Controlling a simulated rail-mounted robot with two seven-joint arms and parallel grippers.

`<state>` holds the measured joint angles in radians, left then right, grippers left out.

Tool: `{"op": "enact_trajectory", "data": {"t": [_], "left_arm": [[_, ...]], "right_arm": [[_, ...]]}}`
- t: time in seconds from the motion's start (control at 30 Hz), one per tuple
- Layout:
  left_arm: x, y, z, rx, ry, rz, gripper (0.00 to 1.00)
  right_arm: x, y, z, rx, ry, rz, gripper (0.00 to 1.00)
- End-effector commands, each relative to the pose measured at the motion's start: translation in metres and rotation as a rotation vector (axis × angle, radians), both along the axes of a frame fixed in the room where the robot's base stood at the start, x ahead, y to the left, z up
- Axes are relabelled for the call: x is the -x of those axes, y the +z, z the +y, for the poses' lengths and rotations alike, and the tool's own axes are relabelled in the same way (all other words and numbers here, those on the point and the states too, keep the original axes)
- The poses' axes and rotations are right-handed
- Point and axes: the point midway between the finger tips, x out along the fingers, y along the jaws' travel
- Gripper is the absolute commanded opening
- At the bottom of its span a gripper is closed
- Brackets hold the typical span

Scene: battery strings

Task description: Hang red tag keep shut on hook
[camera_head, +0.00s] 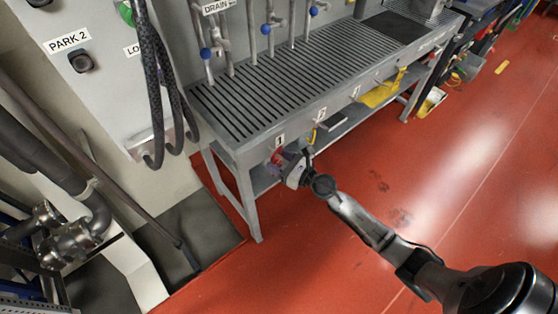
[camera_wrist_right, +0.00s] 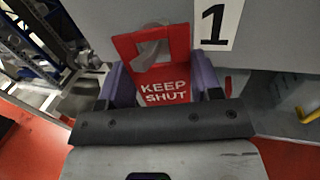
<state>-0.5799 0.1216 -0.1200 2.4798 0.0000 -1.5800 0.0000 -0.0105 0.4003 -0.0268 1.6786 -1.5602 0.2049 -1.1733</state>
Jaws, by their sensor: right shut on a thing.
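My right gripper (camera_head: 286,166) is at the front edge of the bench, just below the number 1 label (camera_head: 279,141). In the right wrist view its two purple fingers (camera_wrist_right: 162,82) are shut on the sides of a red tag (camera_wrist_right: 166,94) reading "KEEP SHUT". The tag is upright with an opening in its upper part. A pale curved piece shows through that opening, perhaps the hook (camera_wrist_right: 150,50); I cannot tell whether the tag hangs on it. In the head view the tag (camera_head: 277,158) is small and partly hidden by the gripper. My left gripper is out of view.
The grey slatted bench (camera_head: 235,148) has more numbered labels along its front and a lower shelf. A yellow item (camera_head: 383,90) lies farther along. Black hoses (camera_head: 165,90) hang from the cabinet at left. The red floor (camera_head: 430,150) in front is largely clear.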

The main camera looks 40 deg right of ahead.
Motion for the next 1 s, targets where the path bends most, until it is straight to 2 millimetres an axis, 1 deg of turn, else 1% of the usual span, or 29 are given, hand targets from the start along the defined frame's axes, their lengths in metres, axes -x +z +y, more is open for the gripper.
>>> {"op": "enact_trajectory", "data": {"t": [0.1, 0.13, 0.43, 0.67, 0.77, 0.87, 1.0], "left_arm": [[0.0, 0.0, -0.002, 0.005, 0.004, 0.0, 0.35], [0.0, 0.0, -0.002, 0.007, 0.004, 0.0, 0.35], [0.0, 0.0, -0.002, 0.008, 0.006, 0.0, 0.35], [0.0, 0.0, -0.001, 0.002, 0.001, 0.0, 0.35], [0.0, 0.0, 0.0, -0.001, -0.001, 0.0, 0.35], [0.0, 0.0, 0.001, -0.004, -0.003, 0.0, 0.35], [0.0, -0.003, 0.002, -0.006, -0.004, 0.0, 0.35]], "right_arm": [[0.0, 0.0, 0.0, 0.0, 0.0, 0.0, 0.36], [0.0, 0.0, 0.0, 0.0, 0.0, 0.0, 0.6], [0.0, 0.0, 0.0, 0.0, 0.0, 0.0, 0.88], [0.001, 0.0, 0.0, 0.0, 0.0, 0.0, 0.88], [0.005, 0.0, -0.001, 0.0, 0.0, 0.001, 0.88], [0.016, -0.001, -0.004, 0.001, 0.0, 0.002, 0.88], [0.042, -0.003, -0.011, 0.001, 0.0, 0.003, 0.88]]}}
